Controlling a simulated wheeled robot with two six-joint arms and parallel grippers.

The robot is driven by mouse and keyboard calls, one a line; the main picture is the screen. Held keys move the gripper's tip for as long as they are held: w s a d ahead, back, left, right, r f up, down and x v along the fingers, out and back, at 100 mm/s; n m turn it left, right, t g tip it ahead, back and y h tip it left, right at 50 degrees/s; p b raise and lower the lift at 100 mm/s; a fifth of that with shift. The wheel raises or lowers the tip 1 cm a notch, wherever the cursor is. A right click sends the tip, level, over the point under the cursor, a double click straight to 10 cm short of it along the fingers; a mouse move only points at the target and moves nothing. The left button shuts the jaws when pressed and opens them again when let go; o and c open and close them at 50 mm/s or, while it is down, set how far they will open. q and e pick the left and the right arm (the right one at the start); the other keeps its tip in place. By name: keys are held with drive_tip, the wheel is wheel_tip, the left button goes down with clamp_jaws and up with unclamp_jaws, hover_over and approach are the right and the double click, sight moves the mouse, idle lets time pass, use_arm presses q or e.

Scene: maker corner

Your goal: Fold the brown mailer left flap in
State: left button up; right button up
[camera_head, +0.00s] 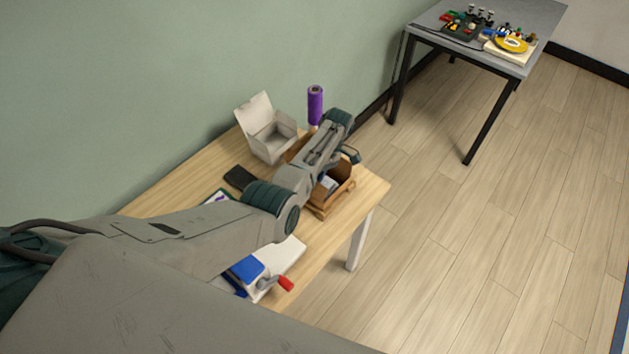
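The brown mailer (342,192) is an open brown box near the right end of the wooden table. Something pale shows inside it. My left arm comes in from the left and crosses in front of the box, hiding its left side and the left flap. My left gripper (351,155) is only partly seen as a dark piece at the far end of the arm, over or beside the box's back edge. I cannot tell whether it touches the box, or whether its fingers are open. My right gripper is not in view.
An open white box (268,137) and a purple roll (315,105) stand at the table's back. A dark flat object (239,177) lies left of my arm. A blue item (246,269) and a red-handled tool (285,283) lie in front. A grey table (535,22) stands farther off.

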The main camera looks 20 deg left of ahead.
use_arm(q)
drive_tip(key=v, duration=1.1)
drive_tip(key=shift+f, duration=0.15)
